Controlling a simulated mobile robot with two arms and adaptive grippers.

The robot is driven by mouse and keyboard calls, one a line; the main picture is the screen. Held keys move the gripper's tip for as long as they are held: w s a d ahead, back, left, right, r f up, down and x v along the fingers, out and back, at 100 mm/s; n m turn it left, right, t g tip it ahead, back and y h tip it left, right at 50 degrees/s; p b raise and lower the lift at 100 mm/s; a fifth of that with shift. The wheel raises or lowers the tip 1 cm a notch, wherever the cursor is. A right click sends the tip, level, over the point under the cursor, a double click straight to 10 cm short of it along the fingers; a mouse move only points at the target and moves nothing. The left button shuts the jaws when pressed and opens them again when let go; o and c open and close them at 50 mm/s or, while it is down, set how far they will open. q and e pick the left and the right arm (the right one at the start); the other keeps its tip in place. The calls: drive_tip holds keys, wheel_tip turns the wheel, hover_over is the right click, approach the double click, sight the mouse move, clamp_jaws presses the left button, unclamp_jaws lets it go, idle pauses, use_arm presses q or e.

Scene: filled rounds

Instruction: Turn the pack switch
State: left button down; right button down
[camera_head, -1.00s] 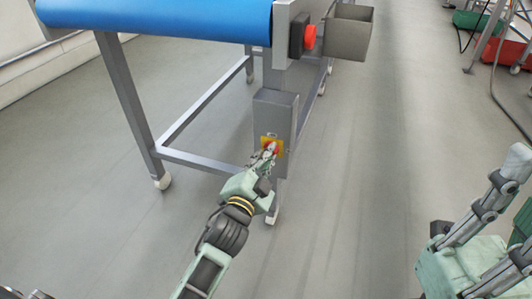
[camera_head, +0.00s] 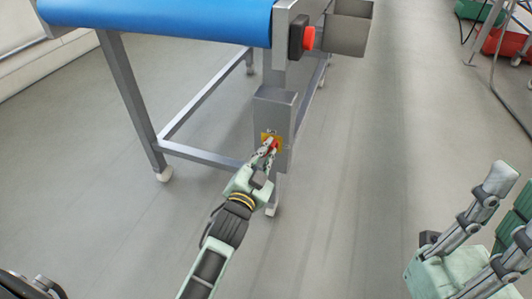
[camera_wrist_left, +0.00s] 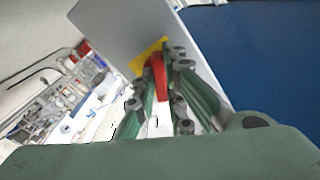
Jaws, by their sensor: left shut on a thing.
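The pack switch is a red handle (camera_head: 273,144) on a yellow plate (camera_head: 265,138), set on the front of a grey box (camera_head: 275,105) on the conveyor's leg. In the left wrist view the red handle (camera_wrist_left: 156,72) stands between my left fingers, with the yellow plate (camera_wrist_left: 148,56) behind it. My left gripper (camera_head: 268,150) is shut on the handle, and its fingers hide part of it. The handle's exact angle is hard to tell. My right gripper (camera_head: 508,188) is at the lower right, empty, its fingers spread, far from the switch.
The conveyor with a blue belt (camera_head: 160,14) stands above the switch. A red button (camera_head: 308,38) on a dark housing and a grey bin (camera_head: 347,30) are at its end. Green and red crates (camera_head: 505,42) are far right. The floor between is clear.

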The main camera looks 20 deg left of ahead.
use_arm(q)
drive_tip(key=c, duration=1.8)
unclamp_jaws()
drive_tip(key=s, duration=1.2)
drive_tip(key=shift+a, duration=0.2)
